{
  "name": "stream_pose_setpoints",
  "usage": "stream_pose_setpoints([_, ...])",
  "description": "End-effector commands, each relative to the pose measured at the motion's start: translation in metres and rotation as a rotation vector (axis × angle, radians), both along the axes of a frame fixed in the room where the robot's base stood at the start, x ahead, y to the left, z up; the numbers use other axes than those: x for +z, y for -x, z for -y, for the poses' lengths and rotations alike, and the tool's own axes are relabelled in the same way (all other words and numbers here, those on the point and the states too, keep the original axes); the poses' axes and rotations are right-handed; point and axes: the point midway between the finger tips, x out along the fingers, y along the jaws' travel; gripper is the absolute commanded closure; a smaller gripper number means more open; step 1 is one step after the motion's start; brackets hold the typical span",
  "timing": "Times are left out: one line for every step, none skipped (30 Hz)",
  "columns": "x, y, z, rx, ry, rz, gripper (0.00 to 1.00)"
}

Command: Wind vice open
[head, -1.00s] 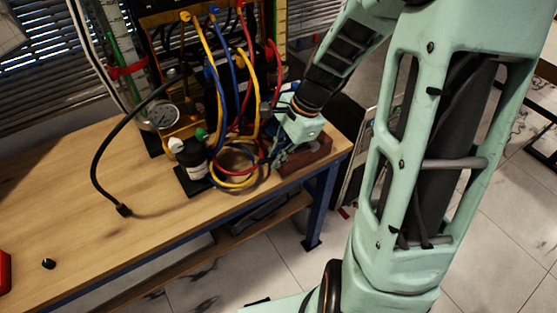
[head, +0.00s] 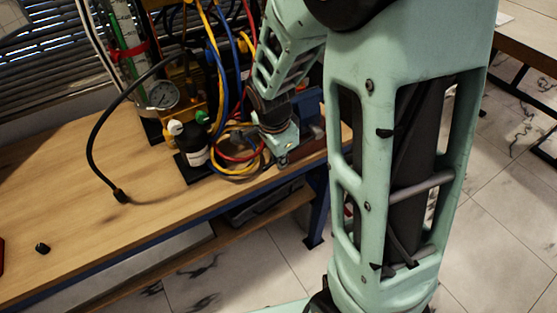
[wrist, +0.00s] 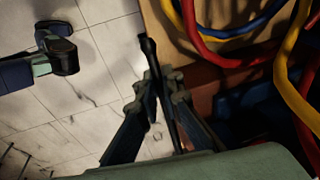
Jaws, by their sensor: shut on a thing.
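The vice (head: 308,113) is a blue-grey body at the right end of the wooden bench, largely hidden behind my arm. My gripper (head: 282,158) is at the bench's front edge, just left of the vice. In the wrist view my gripper (wrist: 157,88) has its two dark fingers closed around a thin dark bar, the vice handle (wrist: 150,55). The bar's knobbed end sticks out past the fingertips, over the bench edge and floor. The vice's dark blue body (wrist: 245,115) is in shadow at the right of the wrist view. The jaw gap is hidden.
Yellow, red and blue hoses (head: 232,165) loop close to the left of my gripper. A black bottle (head: 193,150), a pressure gauge (head: 162,95) and a black hose (head: 92,150) stand or lie farther left. The bench's left front (head: 100,235) is mostly clear.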

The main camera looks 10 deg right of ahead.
Motion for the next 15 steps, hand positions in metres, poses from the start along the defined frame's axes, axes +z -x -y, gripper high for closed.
stream_pose_setpoints([-0.0035, -0.0069, -0.0036, 0.009, 0.011, 0.024, 1.0])
stream_pose_setpoints([-0.0043, -0.007, -0.0033, 0.009, 0.02, 0.027, 1.0])
stream_pose_setpoints([-0.0053, -0.0072, -0.0027, 0.009, 0.032, 0.03, 1.0])
stream_pose_setpoints([-0.0058, -0.0074, -0.0024, 0.008, 0.038, 0.034, 1.0])
stream_pose_setpoints([-0.0064, -0.0078, -0.0024, 0.01, 0.045, 0.036, 1.0])
stream_pose_setpoints([-0.0071, -0.0079, -0.0018, 0.007, 0.053, 0.039, 1.0])
stream_pose_setpoints([-0.0074, -0.008, -0.0015, 0.008, 0.059, 0.041, 1.0])
stream_pose_setpoints([-0.0079, -0.008, -0.0012, 0.007, 0.063, 0.043, 1.0])
stream_pose_setpoints([-0.0083, -0.0078, -0.001, 0.007, 0.071, 0.044, 1.0])
stream_pose_setpoints([-0.0086, -0.0079, -0.0007, 0.008, 0.075, 0.044, 1.0])
stream_pose_setpoints([-0.0088, -0.0079, -0.0004, 0.006, 0.078, 0.046, 1.0])
stream_pose_setpoints([-0.0089, -0.0078, 0.0001, 0.005, 0.082, 0.046, 1.0])
stream_pose_setpoints([-0.009, -0.0079, 0.0002, 0.005, 0.084, 0.047, 1.0])
stream_pose_setpoints([-0.0091, -0.0079, 0.0004, 0.006, 0.087, 0.048, 1.0])
stream_pose_setpoints([-0.009, -0.008, 0.0004, 0.005, 0.089, 0.049, 1.0])
